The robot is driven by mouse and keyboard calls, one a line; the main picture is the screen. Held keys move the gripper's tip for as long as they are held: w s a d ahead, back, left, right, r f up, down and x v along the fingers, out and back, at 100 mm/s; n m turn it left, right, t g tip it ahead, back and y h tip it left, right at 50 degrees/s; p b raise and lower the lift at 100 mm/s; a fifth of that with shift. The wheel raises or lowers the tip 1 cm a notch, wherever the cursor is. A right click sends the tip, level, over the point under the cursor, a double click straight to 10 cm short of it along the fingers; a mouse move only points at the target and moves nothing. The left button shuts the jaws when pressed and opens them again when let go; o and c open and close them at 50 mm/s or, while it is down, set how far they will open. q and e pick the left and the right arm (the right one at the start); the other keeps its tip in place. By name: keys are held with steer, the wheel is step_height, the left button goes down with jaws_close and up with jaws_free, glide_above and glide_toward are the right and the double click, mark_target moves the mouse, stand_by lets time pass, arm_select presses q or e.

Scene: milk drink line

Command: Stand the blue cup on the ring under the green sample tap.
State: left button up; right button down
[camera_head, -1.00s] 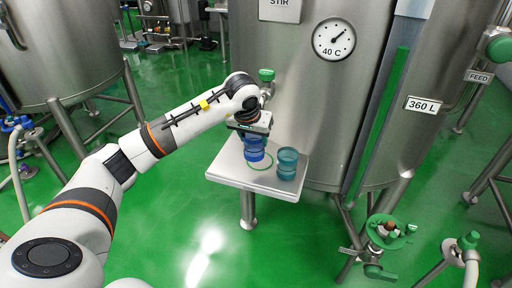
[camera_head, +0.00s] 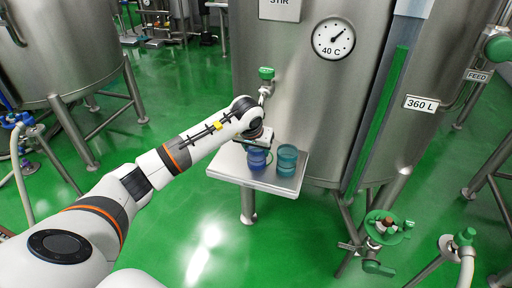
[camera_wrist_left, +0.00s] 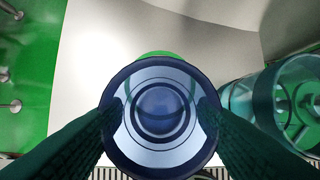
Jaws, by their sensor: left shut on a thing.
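The blue cup (camera_head: 257,161) is upright at the small steel shelf (camera_head: 228,168). My left gripper (camera_head: 260,145) is shut on it from above. In the left wrist view, both dark fingers press the sides of the blue cup (camera_wrist_left: 160,156), seen from above. The green sample tap (camera_head: 266,74) is on the tank wall above and behind the cup. The ring is mostly hidden by the cup in the head view. A thin green curve shows through the cup in the wrist view. I cannot tell whether the cup's base touches the shelf.
A teal cup (camera_head: 287,160) stands on the shelf just right of the blue cup, and also shows in the left wrist view (camera_wrist_left: 290,105). The steel tank (camera_head: 310,110) rises behind the shelf. The left part of the shelf is bare.

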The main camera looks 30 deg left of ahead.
arm_select(q)
steer(key=o, duration=1)
steer(key=shift+f, duration=0.15)
steer(key=shift+c, duration=0.2)
